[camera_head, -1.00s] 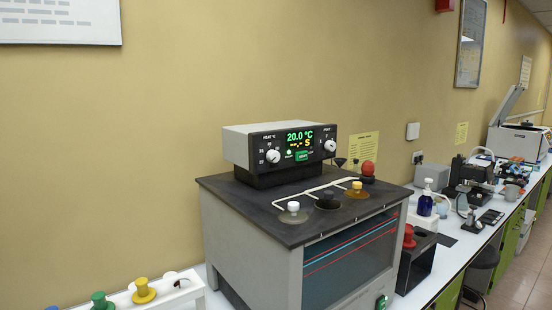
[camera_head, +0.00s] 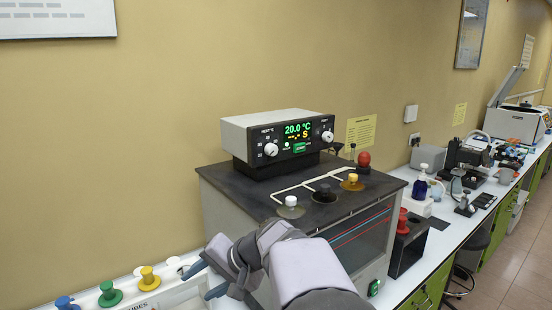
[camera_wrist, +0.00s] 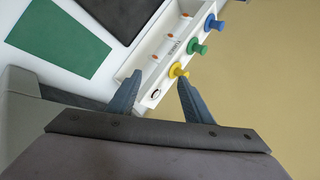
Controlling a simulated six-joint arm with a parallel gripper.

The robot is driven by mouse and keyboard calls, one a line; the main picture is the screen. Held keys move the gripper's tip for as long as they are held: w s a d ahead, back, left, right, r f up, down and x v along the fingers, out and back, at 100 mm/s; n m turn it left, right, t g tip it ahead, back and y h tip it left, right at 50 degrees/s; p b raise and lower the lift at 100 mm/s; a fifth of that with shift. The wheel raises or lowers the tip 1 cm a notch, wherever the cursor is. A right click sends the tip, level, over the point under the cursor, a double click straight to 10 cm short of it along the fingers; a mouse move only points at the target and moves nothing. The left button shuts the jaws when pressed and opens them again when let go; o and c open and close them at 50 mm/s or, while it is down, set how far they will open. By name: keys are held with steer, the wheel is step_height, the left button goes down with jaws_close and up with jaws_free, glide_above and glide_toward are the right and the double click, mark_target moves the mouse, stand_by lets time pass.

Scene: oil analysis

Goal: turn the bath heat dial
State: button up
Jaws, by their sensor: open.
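The heat dial (camera_head: 270,149) is a white knob on the left of the black front panel of the bath's control unit (camera_head: 248,130), under the "HEAT °C" label. The green display (camera_head: 298,128) reads 20.0 °C. A second white knob (camera_head: 327,136) sits at the right of the panel. The control unit stands on the dark lid of the bath (camera_head: 240,185). My gripper (camera_head: 197,281) is in front of the bath's left side, low and well below the dial. It is open and empty; both fingers show apart in the wrist view (camera_wrist: 158,95). The dial is out of the wrist view.
A white tube rack (camera_head: 185,292) with blue, green and yellow stoppers stands left of the bath, close to my gripper. White, black and yellow stoppers stand on the lid. A black stand with red stoppers (camera_head: 403,250) is at right.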

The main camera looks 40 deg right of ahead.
steer(key=w+d+r+m+t+p, duration=0.1)
steer(key=w+d+r+m+t, duration=0.15)
steer(key=d+r, duration=0.55)
steer(key=w+d+r+m+t+p, duration=0.1)
steer(key=w+d+r+t+p, duration=0.25)
steer(key=r, duration=0.85)
steer(key=m+t+h+b, duration=0.3)
steer(key=m+t+h, duration=0.1)
steer(key=h, duration=0.1)
glide_toward(274, 151)
steer(key=w, duration=0.2)
steer(key=w+p, duration=0.3)
steer(key=w, duration=0.2)
steer(key=shift+w+p, duration=0.25)
steer(key=shift+p, duration=0.1)
steer(key=shift+w+f+p, duration=0.1)
steer(key=shift+w+p, duration=0.25)
steer(key=shift+w, duration=0.35)
steer(key=c, duration=1.1)
